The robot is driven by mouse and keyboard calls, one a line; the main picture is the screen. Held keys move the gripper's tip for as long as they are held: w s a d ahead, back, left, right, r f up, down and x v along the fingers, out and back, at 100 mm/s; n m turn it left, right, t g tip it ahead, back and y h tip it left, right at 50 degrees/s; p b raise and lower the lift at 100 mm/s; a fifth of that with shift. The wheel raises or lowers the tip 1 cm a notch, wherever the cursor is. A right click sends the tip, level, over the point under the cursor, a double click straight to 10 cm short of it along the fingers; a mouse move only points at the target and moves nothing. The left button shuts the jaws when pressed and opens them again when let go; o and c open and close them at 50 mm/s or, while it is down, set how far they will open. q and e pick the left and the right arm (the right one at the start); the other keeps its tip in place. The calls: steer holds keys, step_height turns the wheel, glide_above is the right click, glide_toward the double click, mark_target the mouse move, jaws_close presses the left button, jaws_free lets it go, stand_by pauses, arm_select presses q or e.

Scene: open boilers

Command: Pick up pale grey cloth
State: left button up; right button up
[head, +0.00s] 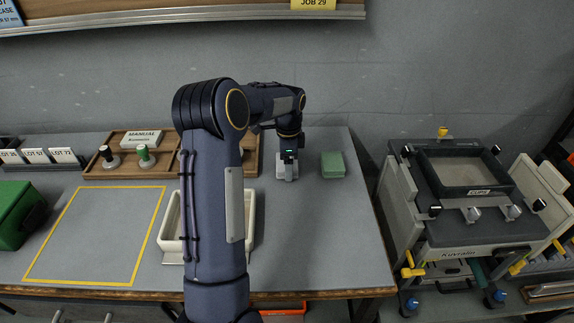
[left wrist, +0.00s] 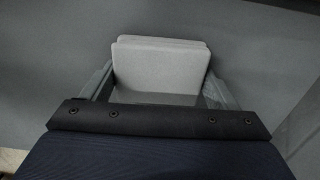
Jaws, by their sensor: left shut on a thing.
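The pale grey cloth (left wrist: 160,72) is a folded, block-like pad with rounded corners. It sits between the two fingers of my left gripper (left wrist: 157,92) in the left wrist view. In the head view, my left gripper (head: 288,158) points down near the back right of the workbench, shut on the pale grey cloth (head: 286,172), which is partly hidden by the fingers. I cannot tell whether the cloth touches the bench. My right gripper is not in view.
A green folded cloth (head: 333,165) lies just right of the gripper. A wooden tray (head: 108,170) with stamps and a cream tray (head: 174,246) are partly behind my arm. A yellow-outlined area (head: 95,235) is empty. A boiler-like unit (head: 465,200) stands right.

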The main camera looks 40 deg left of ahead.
arm_select(q)
steer(key=shift+r, duration=0.5)
step_height(320, 180, up, 2)
steer(key=shift+r, duration=0.2)
steer(key=s+d+r, duration=0.2)
steer(key=d+r, duration=0.7)
steer(key=d, duration=0.4)
steer(key=shift+s+d+r, duration=0.3)
steer(key=shift+d+r, duration=0.05)
